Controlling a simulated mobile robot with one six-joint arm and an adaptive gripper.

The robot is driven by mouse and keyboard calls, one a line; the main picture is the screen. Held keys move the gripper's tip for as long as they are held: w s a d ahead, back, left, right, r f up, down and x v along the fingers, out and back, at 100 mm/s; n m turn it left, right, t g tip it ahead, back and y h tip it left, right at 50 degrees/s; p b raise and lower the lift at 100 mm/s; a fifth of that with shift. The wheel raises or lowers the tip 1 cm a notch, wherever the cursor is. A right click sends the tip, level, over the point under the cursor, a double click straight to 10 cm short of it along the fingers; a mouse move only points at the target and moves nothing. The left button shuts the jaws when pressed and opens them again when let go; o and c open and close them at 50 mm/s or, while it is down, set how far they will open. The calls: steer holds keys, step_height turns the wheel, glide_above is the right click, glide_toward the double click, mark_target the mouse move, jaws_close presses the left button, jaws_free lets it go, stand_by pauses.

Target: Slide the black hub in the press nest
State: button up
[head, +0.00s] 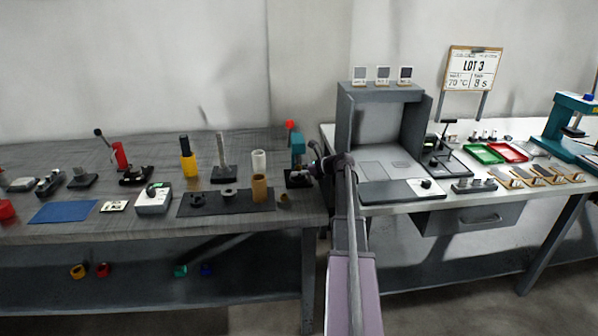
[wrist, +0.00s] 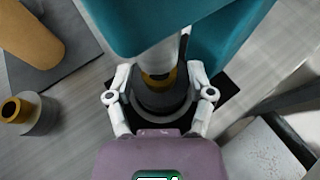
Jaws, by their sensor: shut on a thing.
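The teal press (head: 298,146) stands near the right end of the left bench, on a dark base. In the wrist view its teal body (wrist: 225,40) fills the top, with a pale ram (wrist: 160,56) pointing down. My gripper (wrist: 161,98) is shut on the black hub (wrist: 160,103), one finger on each side. A brass-coloured ring shows in the top of the hub, just under the ram. The nest is mostly hidden beneath the hub, so I cannot tell whether the hub is fully seated. In the head view my gripper (head: 318,164) is beside the press; the hub is hidden there.
A grey part with a brass ring (wrist: 34,113) lies left of the press. A tan cylinder (head: 262,188) stands on the dark mat (head: 232,207). A grey cabinet-like machine (head: 386,126) stands close on the right bench.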

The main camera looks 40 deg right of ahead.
steer(key=shift+f+b, duration=0.6)
steer(key=shift+f, duration=0.05)
stand_by(0.5)
steer(key=o, duration=1.3)
steer(key=shift+r, duration=0.25)
steer(key=shift+r+p, duration=0.6)
steer(key=shift+p, duration=0.2)
steer(key=shift+s+a+f, duration=0.2)
steer(key=shift+s, duration=0.1)
steer(key=s+a, duration=0.1)
steer(key=s, duration=0.1)
steer(key=s+a, duration=0.2)
steer(key=s, duration=0.1)
steer(key=shift+s+a, duration=0.25)
steer(key=shift+s, duration=0.05)
steer(key=shift+s+a+r+p, duration=0.45)
steer(key=shift+s+r, duration=0.1)
steer(key=shift+s, duration=0.25)
steer(key=shift+s+a+r+p, duration=0.4)
steer(key=shift+s+a+r, duration=0.1)
steer(key=shift+s, duration=0.25)
